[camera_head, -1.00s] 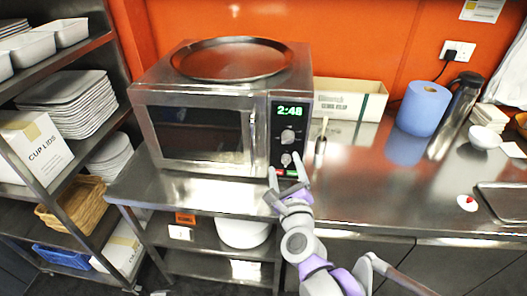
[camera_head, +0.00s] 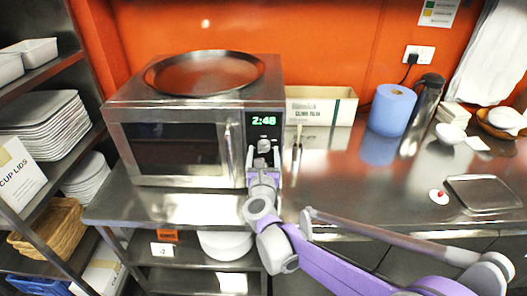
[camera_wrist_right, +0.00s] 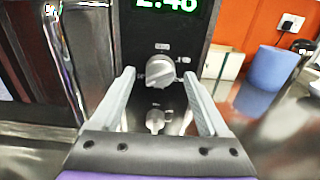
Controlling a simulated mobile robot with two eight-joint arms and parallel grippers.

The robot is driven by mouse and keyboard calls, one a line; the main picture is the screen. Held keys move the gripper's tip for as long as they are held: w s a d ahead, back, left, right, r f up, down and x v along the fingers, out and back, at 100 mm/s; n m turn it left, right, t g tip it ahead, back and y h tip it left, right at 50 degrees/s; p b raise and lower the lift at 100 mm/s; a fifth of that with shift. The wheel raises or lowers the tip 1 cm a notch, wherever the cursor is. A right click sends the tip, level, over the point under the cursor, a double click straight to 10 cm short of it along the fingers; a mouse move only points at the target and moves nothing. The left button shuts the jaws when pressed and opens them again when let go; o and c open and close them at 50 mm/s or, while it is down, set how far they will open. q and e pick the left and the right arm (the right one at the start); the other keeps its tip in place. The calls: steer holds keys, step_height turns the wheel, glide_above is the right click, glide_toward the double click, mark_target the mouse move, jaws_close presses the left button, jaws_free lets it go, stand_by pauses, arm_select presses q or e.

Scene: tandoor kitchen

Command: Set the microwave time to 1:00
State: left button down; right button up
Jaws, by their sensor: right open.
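The microwave (camera_head: 165,150) stands on the steel counter with its door shut, and its green display (camera_head: 264,121) reads 2:48. In the right wrist view the lower part of the display (camera_wrist_right: 166,5) shows above two knobs. The upper knob (camera_wrist_right: 160,72) is silver and round, and the lower knob (camera_wrist_right: 156,119) is smaller. My right gripper (camera_head: 263,158) is open in front of the control panel. In the right wrist view its two fingers (camera_wrist_right: 160,85) stand on either side of the knobs, with gaps between. My left gripper is not in view.
A round tray (camera_head: 215,72) lies on top of the microwave. To its right on the counter are a labelled box (camera_head: 318,105), a blue paper roll (camera_head: 391,109) and a flask (camera_head: 422,112). Shelves with plates stand at the left.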

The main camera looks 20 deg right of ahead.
steer(key=shift+w+d, duration=0.15)
steer(key=shift+w, duration=0.15)
jaws_close()
stand_by(0.3)
